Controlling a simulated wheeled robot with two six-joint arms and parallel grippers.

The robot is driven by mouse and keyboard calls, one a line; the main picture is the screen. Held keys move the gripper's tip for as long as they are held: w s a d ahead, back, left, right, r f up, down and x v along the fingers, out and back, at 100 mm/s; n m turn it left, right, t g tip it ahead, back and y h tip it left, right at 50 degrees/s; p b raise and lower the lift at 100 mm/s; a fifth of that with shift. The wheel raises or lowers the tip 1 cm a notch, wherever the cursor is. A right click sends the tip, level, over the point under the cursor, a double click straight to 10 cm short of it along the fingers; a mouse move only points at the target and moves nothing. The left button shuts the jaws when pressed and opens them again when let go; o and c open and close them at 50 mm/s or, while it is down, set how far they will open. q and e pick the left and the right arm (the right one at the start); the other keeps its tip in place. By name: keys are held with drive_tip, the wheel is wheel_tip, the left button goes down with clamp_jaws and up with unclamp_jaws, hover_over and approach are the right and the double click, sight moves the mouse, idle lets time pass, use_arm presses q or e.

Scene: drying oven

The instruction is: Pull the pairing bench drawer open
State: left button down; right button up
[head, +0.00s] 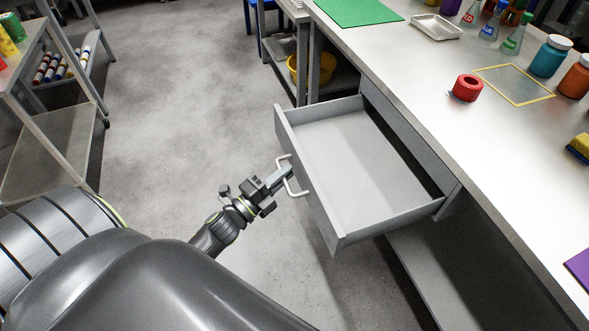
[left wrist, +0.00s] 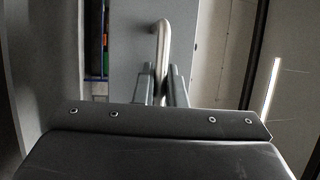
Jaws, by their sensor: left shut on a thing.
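The bench drawer (head: 352,157) is pulled well out from under the bench top, and its grey inside looks empty. Its front carries a pale bar handle (head: 296,188). My left gripper (head: 286,173) is at the handle, with its fingers shut on the bar. In the left wrist view the handle (left wrist: 162,45) runs down between the two fingers of the left gripper (left wrist: 160,85), against the grey drawer front (left wrist: 135,50). My right gripper is not in view.
The bench top (head: 425,95) holds a red tape roll (head: 467,87), a yellow-edged square, a metal tray (head: 436,27), flasks and jars. A shelf rack (head: 50,110) stands at the left. A yellow bowl (head: 312,68) sits under the far bench. The floor left of the drawer is clear.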

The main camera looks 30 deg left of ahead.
use_arm(q)
drive_tip(key=shift+s, duration=0.1)
drive_tip(key=c, duration=1.5)
unclamp_jaws()
drive_tip(key=b+v, duration=0.1)
drive_tip(key=v, duration=1.6)
drive_tip(key=shift+s+a, duration=0.15)
drive_tip(key=shift+s, duration=0.05)
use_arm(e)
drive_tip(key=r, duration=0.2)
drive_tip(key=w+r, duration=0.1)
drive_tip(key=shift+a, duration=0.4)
use_arm(q)
drive_tip(key=shift+f, duration=0.15)
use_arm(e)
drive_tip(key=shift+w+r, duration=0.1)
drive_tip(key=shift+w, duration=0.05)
